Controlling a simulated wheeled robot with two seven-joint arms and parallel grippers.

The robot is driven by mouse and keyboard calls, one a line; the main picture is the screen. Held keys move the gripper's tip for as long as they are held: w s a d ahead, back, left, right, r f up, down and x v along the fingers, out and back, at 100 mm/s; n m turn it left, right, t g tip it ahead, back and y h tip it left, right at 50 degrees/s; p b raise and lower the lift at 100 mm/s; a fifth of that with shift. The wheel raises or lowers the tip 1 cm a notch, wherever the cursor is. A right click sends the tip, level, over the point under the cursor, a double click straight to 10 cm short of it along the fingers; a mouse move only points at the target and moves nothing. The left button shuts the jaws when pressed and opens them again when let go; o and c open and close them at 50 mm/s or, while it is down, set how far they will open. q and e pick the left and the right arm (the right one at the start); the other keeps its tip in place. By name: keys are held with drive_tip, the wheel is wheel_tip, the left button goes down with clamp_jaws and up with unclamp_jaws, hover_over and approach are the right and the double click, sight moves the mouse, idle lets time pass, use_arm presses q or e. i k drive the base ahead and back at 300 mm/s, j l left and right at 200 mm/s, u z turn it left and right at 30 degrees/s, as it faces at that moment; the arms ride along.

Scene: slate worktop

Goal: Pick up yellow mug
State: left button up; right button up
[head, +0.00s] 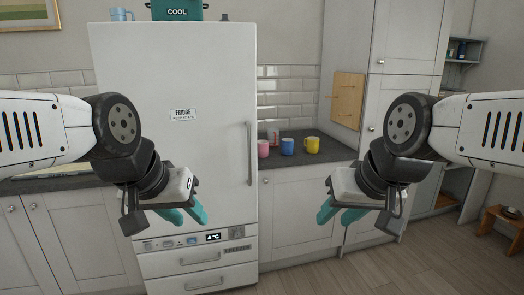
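The yellow mug (312,145) stands upright on the slate worktop (340,150), to the right of the fridge, at the right end of a small group of mugs. My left gripper (186,216) hangs in front of the fridge, well apart from the mug. My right gripper (337,216) is in front of the lower cabinet, below and nearer than the mug, not touching it. Both grippers have teal fingers with a gap between them and nothing held.
A blue mug (287,146) and a pink mug (263,148) stand left of the yellow one, with a pinkish glass (273,136) behind. The tall white fridge (170,90) borders the worktop on the left. A wooden board (347,100) hangs at the right. Floor (350,275) is clear.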

sight(313, 142)
drive_tip(key=i+l+u, duration=0.15)
drive_tip(key=i+l, duration=0.15)
drive_tip(key=i+l+u, duration=0.1)
drive_tip(key=i+l, duration=0.25)
drive_tip(key=i+l+u, duration=0.15)
drive_tip(key=i+l, duration=0.15)
drive_tip(key=i+l+u, duration=0.1)
drive_tip(key=i+l, duration=0.2)
drive_tip(key=l, duration=0.15)
drive_tip(key=i+l+u, duration=0.15)
drive_tip(key=l, duration=0.25)
drive_tip(key=i+l+u, duration=0.15)
drive_tip(key=i+l, duration=0.2)
drive_tip(key=l, duration=0.15)
drive_tip(key=i+l+u, duration=0.1)
drive_tip(key=i+l, duration=0.15)
drive_tip(key=l, duration=0.2)
drive_tip(key=i+l+u, duration=0.15)
drive_tip(key=l, duration=0.35)
drive_tip(key=i, duration=0.05)
